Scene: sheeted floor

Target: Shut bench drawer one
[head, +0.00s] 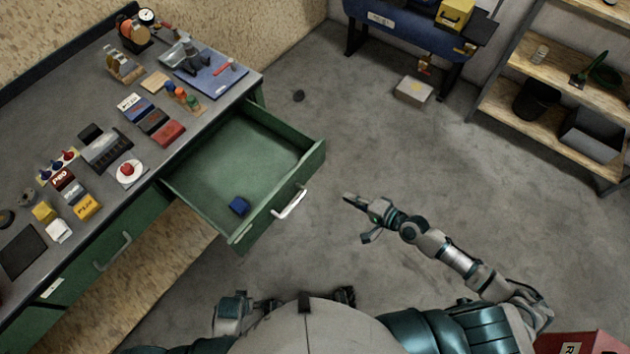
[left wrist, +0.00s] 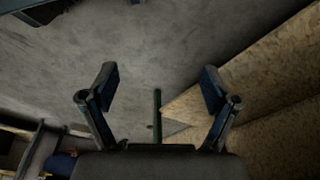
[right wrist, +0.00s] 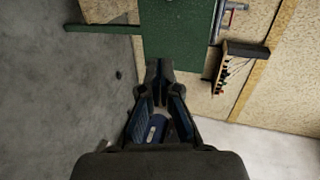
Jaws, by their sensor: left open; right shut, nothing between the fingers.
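The green bench drawer (head: 250,160) is pulled well out of the workbench in the head view. It has a silver handle (head: 290,203) on its front, and a small blue block (head: 239,206) lies inside. A label on its front is too small to read. My right gripper (head: 352,201) is shut and empty, to the right of the handle and apart from it; its fingers also show in the right wrist view (right wrist: 158,75), below a green panel (right wrist: 178,30).
The workbench (head: 65,130) carries many small items. A closed drawer with a handle (head: 112,252) is at lower left. A blue bench (head: 400,35) and a wooden shelf (head: 560,90) stand at the back. A box (head: 413,91) lies on the floor. Floor right of the drawer is clear.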

